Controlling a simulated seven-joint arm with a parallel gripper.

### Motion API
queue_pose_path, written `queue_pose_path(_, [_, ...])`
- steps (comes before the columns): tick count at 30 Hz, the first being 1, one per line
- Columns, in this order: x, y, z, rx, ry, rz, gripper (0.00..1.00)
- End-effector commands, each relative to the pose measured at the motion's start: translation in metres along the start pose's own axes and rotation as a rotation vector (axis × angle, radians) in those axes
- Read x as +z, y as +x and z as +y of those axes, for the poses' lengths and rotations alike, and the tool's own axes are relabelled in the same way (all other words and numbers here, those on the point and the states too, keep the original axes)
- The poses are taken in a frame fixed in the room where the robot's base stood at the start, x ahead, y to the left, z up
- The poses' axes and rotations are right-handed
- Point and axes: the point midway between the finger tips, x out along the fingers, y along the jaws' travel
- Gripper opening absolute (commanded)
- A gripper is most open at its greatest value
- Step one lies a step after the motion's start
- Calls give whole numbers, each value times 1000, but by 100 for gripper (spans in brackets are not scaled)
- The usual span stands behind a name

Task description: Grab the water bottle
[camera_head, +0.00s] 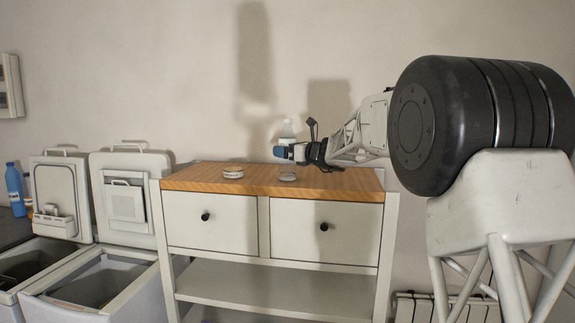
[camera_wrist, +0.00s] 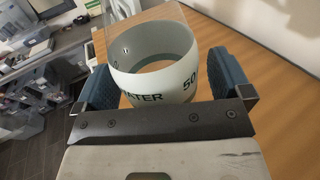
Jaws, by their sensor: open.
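The water bottle (camera_wrist: 157,86) is clear with a white label band reading "WATER" and part of a number. In the wrist view it stands between the two blue finger pads of my gripper (camera_wrist: 163,75), with some space visible beside it. In the head view the bottle (camera_head: 287,129) shows its upper part above my gripper (camera_head: 285,152), over the back of the wooden-topped cabinet (camera_head: 210,184). My gripper is open around the bottle.
Two toploaders with raised lids (camera_head: 60,200) (camera_head: 125,195) stand to the left. A blue bottle (camera_head: 14,187) stands at the far left. The wall is close behind the cabinet.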

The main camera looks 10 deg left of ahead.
Motion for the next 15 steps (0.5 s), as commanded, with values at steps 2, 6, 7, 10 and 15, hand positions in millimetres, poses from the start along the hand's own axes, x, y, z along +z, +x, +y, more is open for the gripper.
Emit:
queue_pose_path(2, [0,0,0,0,0,0,96])
queue_pose_path(6, [0,0,0,0,0,0,96])
queue_pose_path(7, [0,0,0,0,0,0,96])
queue_pose_path(10, [0,0,0,0,0,0,92])
queue_pose_path(15, [0,0,0,0,0,0,66])
